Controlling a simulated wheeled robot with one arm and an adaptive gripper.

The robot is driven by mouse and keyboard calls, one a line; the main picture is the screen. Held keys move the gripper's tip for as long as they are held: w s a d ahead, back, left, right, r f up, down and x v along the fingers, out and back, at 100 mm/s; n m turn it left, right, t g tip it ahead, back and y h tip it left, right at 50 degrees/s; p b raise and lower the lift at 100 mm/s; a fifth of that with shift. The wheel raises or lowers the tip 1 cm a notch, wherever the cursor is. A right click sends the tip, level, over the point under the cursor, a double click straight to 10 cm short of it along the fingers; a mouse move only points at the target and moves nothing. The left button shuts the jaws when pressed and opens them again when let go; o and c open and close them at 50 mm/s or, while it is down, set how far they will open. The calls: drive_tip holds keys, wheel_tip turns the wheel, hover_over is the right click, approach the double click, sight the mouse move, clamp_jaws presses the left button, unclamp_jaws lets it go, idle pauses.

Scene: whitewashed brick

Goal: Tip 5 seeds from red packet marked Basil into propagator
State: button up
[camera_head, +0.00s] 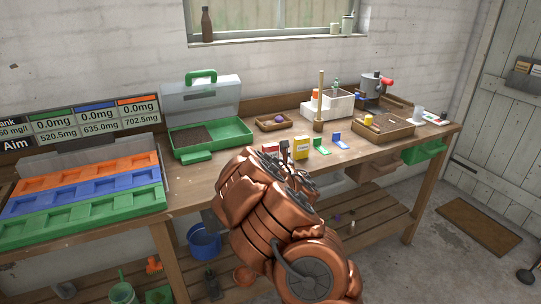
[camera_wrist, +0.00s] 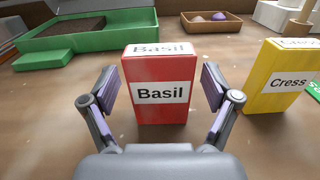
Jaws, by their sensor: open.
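The red packet marked Basil (camera_wrist: 160,112) stands upright on the bench, its label facing my wrist camera. In the head view only a small part of the red packet (camera_head: 270,147) shows behind my arm. My gripper (camera_wrist: 163,88) is open, with one finger on each side of the packet and a visible gap to it on both sides. The propagator (camera_head: 209,137) is a green tray of dark soil with its clear, green-handled lid raised at the back. Its green edge also shows at the upper left of the wrist view (camera_wrist: 90,44). No seeds are visible.
A yellow Cress packet (camera_wrist: 280,80) stands close to the right of the Basil packet. A small wooden tray (camera_wrist: 211,22) lies behind. An orange, blue and green rack (camera_head: 85,195) fills the bench's left end. A soil-filled wooden box (camera_head: 405,134) stands at right.

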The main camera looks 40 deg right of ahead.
drive_tip(key=c, duration=1.3)
drive_tip(key=shift+o, duration=0.2)
